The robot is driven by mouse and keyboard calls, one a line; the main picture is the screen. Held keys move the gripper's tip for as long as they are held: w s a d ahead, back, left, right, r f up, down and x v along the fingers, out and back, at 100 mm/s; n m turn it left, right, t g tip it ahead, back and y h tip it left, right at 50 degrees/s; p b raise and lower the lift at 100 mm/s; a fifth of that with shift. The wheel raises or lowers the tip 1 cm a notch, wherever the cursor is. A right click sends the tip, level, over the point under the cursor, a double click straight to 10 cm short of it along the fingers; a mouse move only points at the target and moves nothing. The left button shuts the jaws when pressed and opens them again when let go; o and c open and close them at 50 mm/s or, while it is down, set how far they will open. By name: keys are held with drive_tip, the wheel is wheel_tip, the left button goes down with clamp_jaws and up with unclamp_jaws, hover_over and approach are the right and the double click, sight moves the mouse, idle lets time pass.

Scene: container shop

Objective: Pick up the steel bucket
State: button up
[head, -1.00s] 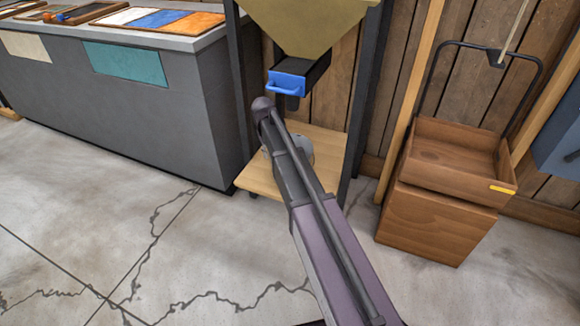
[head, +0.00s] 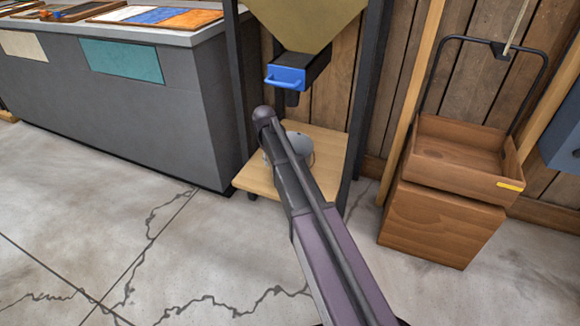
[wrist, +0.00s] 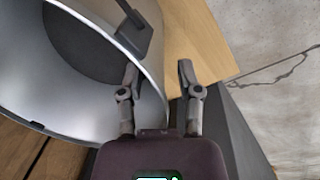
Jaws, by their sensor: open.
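The steel bucket (head: 300,146) sits on the pale wooden shelf (head: 268,180) below the hopper, mostly hidden behind my arm in the head view. In the wrist view the grey bucket (wrist: 85,100) fills the left side, with its open mouth and inner wall showing. A dark bracket with a bar (wrist: 133,30) crosses its rim. My gripper (wrist: 157,68) is open and empty. Its left finger overlaps the bucket's mouth and its right finger is outside, with the rim between them. I cannot tell whether either finger touches it. The head view hides the fingers.
A hopper (head: 305,20) with a blue-handled slide (head: 287,76) hangs above the shelf between dark posts (head: 368,95). A grey counter (head: 130,110) stands left. A wooden box (head: 440,225) with a tray (head: 460,165) stands right. The cracked floor in front is clear.

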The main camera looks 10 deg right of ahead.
drive_tip(key=shift+c, duration=0.3)
clamp_jaws()
drive_tip(key=shift+d+r, duration=0.1)
drive_tip(key=shift+r, duration=0.1)
idle(0.4)
drive_tip(key=shift+r+p, duration=1.6)
drive_tip(key=shift+p, duration=0.25)
drive_tip(key=s+r+p, duration=0.1)
drive_tip(key=s, duration=1.5)
drive_tip(key=shift+r, duration=0.2)
